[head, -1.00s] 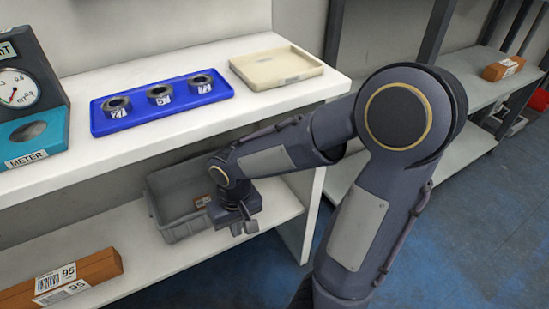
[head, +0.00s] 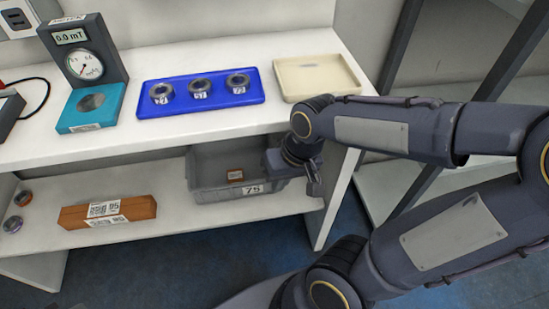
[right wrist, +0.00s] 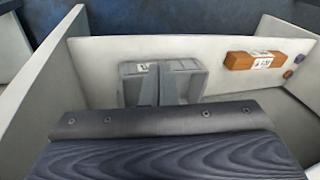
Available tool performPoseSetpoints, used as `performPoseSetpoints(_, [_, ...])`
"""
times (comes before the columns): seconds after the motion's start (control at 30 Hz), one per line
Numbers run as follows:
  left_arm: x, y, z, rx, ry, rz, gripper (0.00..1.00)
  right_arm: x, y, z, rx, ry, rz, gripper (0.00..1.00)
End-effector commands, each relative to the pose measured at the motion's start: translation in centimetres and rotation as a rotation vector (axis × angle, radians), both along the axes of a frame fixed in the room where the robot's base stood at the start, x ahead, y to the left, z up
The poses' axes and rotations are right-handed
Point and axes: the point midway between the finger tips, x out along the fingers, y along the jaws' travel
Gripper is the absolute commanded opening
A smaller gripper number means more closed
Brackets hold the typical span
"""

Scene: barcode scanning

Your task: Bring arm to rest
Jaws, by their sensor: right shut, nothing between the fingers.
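My right gripper (head: 314,186) is at the end of the dark arm that comes in from the right in the head view. It is shut and empty. It points down in front of the shelf unit, at the right side of the grey bin (head: 220,185) on the lower shelf, and overlaps the bin's right end in the picture. In the right wrist view the bin (right wrist: 190,66) lies beyond the shut fingers. I cannot tell the exact gap between gripper and bin. My left gripper is not in view.
The upper shelf (head: 190,60) holds a blue tray (head: 215,106) with three labelled rings, an empty cream tray (head: 318,88) and a meter (head: 88,85). An orange-brown box (head: 108,211) and two small rings lie on the lower shelf (head: 200,225). Blue floor (head: 210,272) is open in front.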

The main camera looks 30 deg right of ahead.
Motion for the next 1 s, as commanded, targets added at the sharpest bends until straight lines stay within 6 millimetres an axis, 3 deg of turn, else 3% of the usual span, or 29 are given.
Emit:
performPoseSetpoints(0.37, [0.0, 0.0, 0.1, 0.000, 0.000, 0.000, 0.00, -0.7, 0.1, 0.9, 0.024, -0.037, -0.002, 0.00])
performPoseSetpoints(0.6, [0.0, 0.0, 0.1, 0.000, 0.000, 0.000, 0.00, -3.7, 0.9, 3.6, 0.085, -0.193, 0.016, 0.00])
performPoseSetpoints(0.87, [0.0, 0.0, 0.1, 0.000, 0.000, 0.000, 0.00, -6.2, 1.9, 5.2, 0.093, -0.342, 0.040, 0.00])
performPoseSetpoints(1.0, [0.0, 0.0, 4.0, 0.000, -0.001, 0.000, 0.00, -6.2, 2.0, 9.0, 0.096, -0.337, 0.044, 0.00])
